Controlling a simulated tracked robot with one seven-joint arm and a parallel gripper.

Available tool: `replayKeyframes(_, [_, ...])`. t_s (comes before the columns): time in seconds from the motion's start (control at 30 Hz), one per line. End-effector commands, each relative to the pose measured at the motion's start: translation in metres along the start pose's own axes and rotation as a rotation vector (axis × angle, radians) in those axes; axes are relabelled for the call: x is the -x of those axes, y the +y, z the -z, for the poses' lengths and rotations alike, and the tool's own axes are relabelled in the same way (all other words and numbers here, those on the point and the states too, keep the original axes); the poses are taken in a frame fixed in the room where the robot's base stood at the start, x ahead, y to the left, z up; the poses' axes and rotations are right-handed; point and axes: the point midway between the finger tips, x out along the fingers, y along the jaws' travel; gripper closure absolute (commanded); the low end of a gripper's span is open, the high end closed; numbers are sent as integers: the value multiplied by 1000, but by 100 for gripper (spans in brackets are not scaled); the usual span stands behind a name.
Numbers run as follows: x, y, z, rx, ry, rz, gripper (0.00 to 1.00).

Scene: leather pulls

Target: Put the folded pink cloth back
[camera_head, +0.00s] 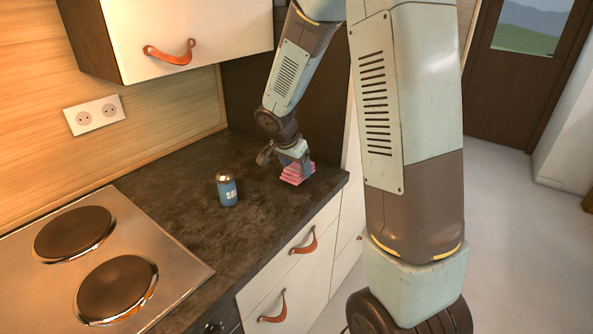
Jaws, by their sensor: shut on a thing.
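The folded pink cloth (297,174) is a small layered stack at the right end of the dark countertop (250,220), near its front corner. My gripper (290,165) is over the cloth and shut on it. The fingers partly hide the cloth's upper side. I cannot tell whether the cloth rests on the counter or is held just above it.
A blue salt shaker (227,190) stands left of the cloth. A stove top (95,260) with two hotplates is at the lower left. A wall cabinet (180,35) hangs above. Drawers with leather pulls (303,241) are below the counter.

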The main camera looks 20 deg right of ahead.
Motion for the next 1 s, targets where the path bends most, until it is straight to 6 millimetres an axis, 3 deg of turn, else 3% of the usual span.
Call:
replayKeyframes(0.13, [-15,0,-6,1,-1,0,60])
replayKeyframes(0.47, [-17,0,-7,0,-1,0,60])
replayKeyframes(0.5, [-16,0,-7,-1,0,0,28])
replayKeyframes(0.73, [-16,1,-6,-1,-1,0,6])
replayKeyframes(1.0, [-15,1,-5,-2,0,0,6])
